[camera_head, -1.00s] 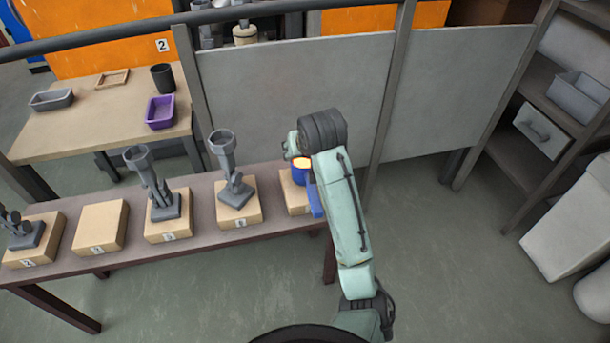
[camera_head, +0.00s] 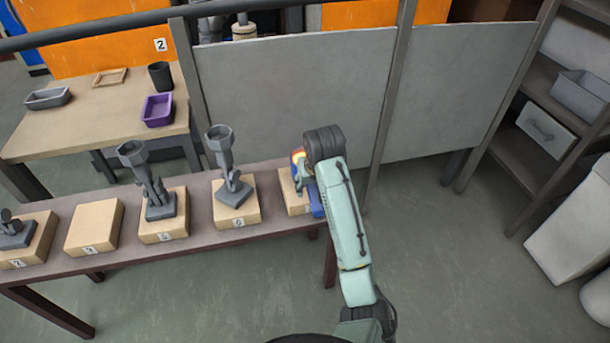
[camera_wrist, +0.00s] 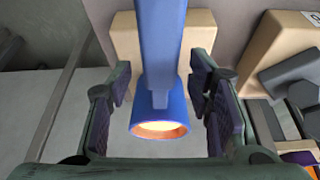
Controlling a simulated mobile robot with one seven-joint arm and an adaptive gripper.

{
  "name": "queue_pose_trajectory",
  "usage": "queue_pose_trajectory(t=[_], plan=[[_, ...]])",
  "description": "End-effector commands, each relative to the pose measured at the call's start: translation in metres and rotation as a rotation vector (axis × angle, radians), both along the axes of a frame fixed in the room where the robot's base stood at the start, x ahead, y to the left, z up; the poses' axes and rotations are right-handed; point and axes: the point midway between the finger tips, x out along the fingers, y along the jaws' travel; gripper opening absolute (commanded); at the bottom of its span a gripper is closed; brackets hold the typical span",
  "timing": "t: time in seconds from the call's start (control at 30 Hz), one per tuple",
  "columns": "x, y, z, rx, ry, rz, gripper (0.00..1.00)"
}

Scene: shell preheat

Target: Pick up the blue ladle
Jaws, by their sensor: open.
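The blue ladle (camera_wrist: 160,50) lies between the two fingers of my gripper (camera_wrist: 162,95) in the wrist view. Its long part runs to the top edge, and its round cup with a glowing orange inside faces the camera. My gripper is open, with a finger on each side and gaps between the pads and the ladle. In the head view, only blue parts of the ladle (camera_head: 317,206) and a red-yellow glow show beside my arm; my wrist and gripper hide the rest. A tan block (camera_head: 294,204) is behind it on the bench.
The narrow bench (camera_head: 215,240) carries several tan blocks in a row. Grey ladle-like tools stand on some, including a near one (camera_head: 234,192); one block (camera_head: 94,226) is bare. Grey panels (camera_head: 295,95) stand behind. A table (camera_head: 90,125) with a purple tray (camera_head: 157,110) is at left.

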Motion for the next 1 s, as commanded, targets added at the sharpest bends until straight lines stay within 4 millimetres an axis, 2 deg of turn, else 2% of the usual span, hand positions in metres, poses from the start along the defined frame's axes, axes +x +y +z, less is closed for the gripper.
queue_pose_trajectory(t=[0.13,0.4,1.0], plan=[[0.005,0.001,-0.014,0.000,0.001,-0.001,0.47],[0.006,0.001,-0.016,-0.001,-0.001,0.000,0.46],[0.006,0.001,-0.016,-0.001,-0.001,0.000,0.06]])
